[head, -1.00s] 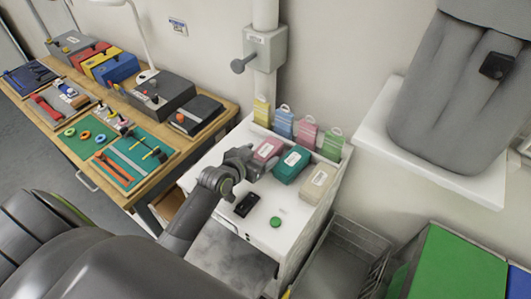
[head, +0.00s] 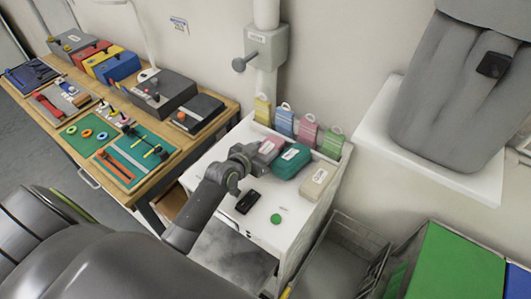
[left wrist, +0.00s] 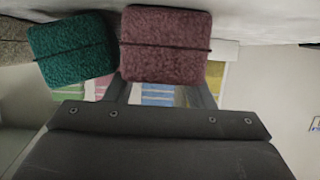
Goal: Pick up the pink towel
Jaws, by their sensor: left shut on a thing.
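The pink towel (head: 271,147) is a small folded bundle on the white cabinet top, at the back left of a row of folded towels. In the left wrist view the towel (left wrist: 166,44) looks dusky pink with a dark band around it. My left gripper (head: 262,158) is at the towel's near side and shut on it, with its fingertips partly hidden. I cannot tell whether the towel is clear of the surface. My right gripper is not in view.
A teal towel (head: 290,162) lies close to the right of the pink one, then a beige towel (head: 317,183). Several coloured tags (head: 308,130) stand behind. A black object (head: 247,202) and a green disc (head: 276,219) lie in front. A wire basket (head: 350,250) stands at right.

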